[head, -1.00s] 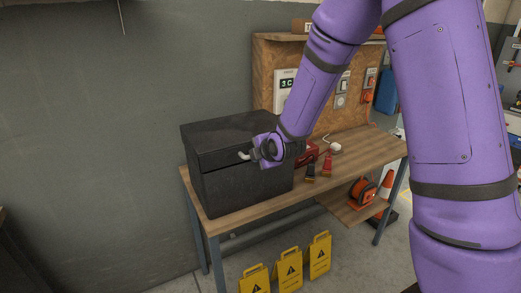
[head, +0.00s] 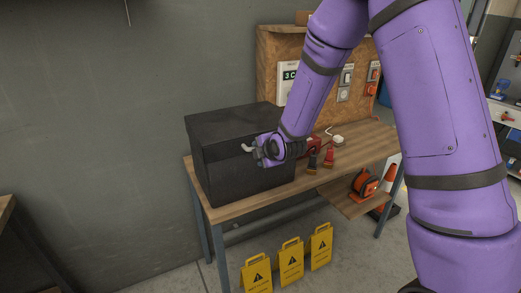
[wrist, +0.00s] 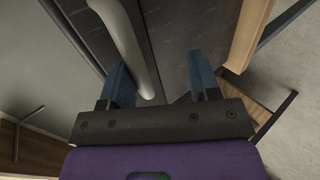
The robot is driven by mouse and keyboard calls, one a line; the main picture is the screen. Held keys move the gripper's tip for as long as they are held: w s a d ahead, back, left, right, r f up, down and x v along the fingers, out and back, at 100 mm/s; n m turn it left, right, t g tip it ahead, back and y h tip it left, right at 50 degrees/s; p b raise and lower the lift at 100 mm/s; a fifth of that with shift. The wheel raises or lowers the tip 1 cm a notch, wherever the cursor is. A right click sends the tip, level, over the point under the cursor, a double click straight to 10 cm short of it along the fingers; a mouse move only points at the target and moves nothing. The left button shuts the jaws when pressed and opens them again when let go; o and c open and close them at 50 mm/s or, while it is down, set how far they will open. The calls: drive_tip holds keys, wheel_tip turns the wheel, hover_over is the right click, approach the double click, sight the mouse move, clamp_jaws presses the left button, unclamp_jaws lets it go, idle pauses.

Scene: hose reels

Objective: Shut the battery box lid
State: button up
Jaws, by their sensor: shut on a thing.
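The black battery box (head: 240,178) stands on the left end of the workbench. Its lid (head: 232,123) lies over the top and looks level with the box, with no clear gap at the front; the seam is too dark to be sure. A pale handle (head: 246,148) sticks out at the front of the lid. My gripper (head: 262,151) is at this handle and shut on it. In the wrist view, the grey handle bar (wrist: 126,45) passes between the fingers, close to the left one. The right part of the handle is hidden by my gripper in the head view.
The wooden workbench (head: 352,149) has red-and-black items (head: 321,160) right of the box. A pegboard panel (head: 274,60) rises behind. An orange reel (head: 364,184) sits on a lower shelf. Yellow warning signs (head: 291,262) stand on the floor in front.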

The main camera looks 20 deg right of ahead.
drive_tip(key=shift+s+f, duration=0.15)
drive_tip(key=shift+f, duration=0.05)
drive_tip(key=v, duration=1)
drive_tip(key=shift+s+r, duration=0.2)
drive_tip(key=shift+r, duration=0.2)
drive_tip(key=shift+d+r, duration=0.1)
drive_tip(key=shift+d, duration=0.05)
drive_tip(key=s+d+r+m+g+h, duration=0.1)
drive_tip(key=s+d+r+m, duration=0.2)
drive_tip(key=s+r+m, duration=0.3)
drive_tip(key=s+d+r+m+g+h, duration=0.1)
drive_tip(key=s+d+r+m+g, duration=0.15)
drive_tip(key=s+r+m, duration=0.3)
drive_tip(key=s+d+r+m+g, duration=0.1)
drive_tip(key=s+r+m, duration=0.2)
drive_tip(key=s, duration=0.5)
drive_tip(key=s+d+r+m+g, duration=0.1)
drive_tip(key=s+r+m, duration=0.2)
drive_tip(key=s, duration=0.6)
drive_tip(key=shift+m, duration=1.35)
drive_tip(key=shift+s, duration=0.1)
